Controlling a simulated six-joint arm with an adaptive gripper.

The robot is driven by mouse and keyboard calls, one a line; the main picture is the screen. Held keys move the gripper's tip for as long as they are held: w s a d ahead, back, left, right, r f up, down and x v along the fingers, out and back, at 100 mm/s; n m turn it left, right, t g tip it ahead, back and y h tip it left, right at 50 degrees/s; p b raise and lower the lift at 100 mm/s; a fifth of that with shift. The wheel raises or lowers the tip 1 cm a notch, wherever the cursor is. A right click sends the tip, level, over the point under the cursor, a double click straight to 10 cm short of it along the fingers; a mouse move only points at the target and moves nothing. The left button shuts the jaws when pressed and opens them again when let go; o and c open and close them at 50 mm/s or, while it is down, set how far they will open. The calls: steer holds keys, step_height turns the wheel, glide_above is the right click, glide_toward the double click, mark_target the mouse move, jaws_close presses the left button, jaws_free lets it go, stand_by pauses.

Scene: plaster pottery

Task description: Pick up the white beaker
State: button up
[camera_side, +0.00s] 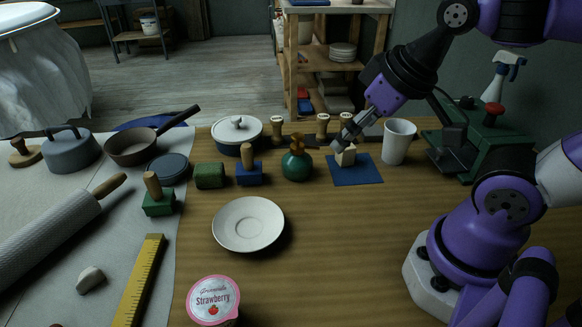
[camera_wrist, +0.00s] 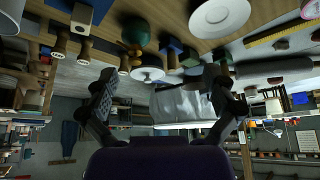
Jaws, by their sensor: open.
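The white beaker (camera_side: 398,141) stands upright on the wooden table, right of the blue mat, in the side view. In the wrist view, which is upside down, a white cup-shaped thing at the top left corner (camera_wrist: 11,15) appears to be the beaker, partly cut off by the frame edge. My gripper (camera_side: 343,136) is left of the beaker in the side view and apart from it. In the wrist view my gripper (camera_wrist: 159,84) has its fingers wide apart with nothing held between them.
A pale wooden block (camera_side: 346,156) sits on the blue mat (camera_side: 362,174), below my gripper in the picture. A green machine (camera_side: 462,140) stands right of the beaker. A green vase (camera_side: 297,165) and several stamps are to the left. Bare table lies in front.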

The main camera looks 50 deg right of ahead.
steer(key=n+g, duration=0.6)
steer(key=n, duration=0.2)
glide_toward(397, 142)
steer(key=d+f, duration=0.2)
steer(key=d, duration=0.1)
step_height(397, 142, down, 4)
steer(key=shift+s+d+f, duration=0.1)
steer(key=shift+d+f, duration=0.05)
steer(key=shift+f, duration=0.05)
steer(key=f, duration=0.4)
steer(key=w+f, duration=0.1)
steer(key=shift+f, duration=0.4)
steer(key=shift+s, duration=0.1)
steer(key=c, duration=0.8)
